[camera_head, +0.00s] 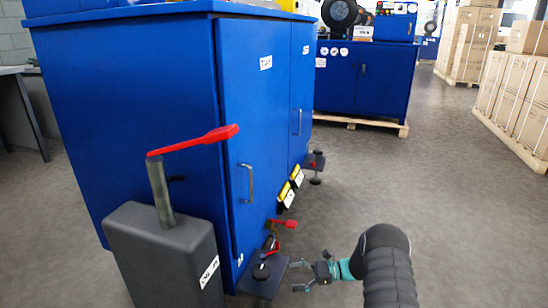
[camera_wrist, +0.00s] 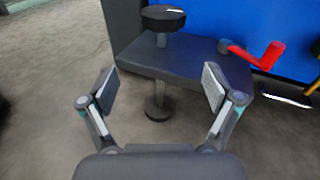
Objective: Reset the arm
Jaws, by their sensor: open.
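My gripper (camera_head: 318,272) is at the lower middle of the head view, just right of a dark bracket (camera_head: 262,272) with a round black knob (camera_head: 261,271) on the blue cabinet's (camera_head: 130,100) lower front. In the wrist view my gripper (camera_wrist: 159,88) is open, with its two fingers spread and nothing between them. Beyond the fingers the bracket (camera_wrist: 190,66) shows with its black knob (camera_wrist: 163,15) on a post and a round foot (camera_wrist: 158,110) below. The fingers appear apart from the bracket.
A red lever (camera_head: 195,140) tops a dark grey box (camera_head: 165,255) at the cabinet's left. A smaller red handle (camera_head: 283,224) is near the bracket. Another blue cabinet (camera_head: 370,75) stands on a pallet behind. Cardboard boxes (camera_head: 500,90) stand at the right. The floor between is clear.

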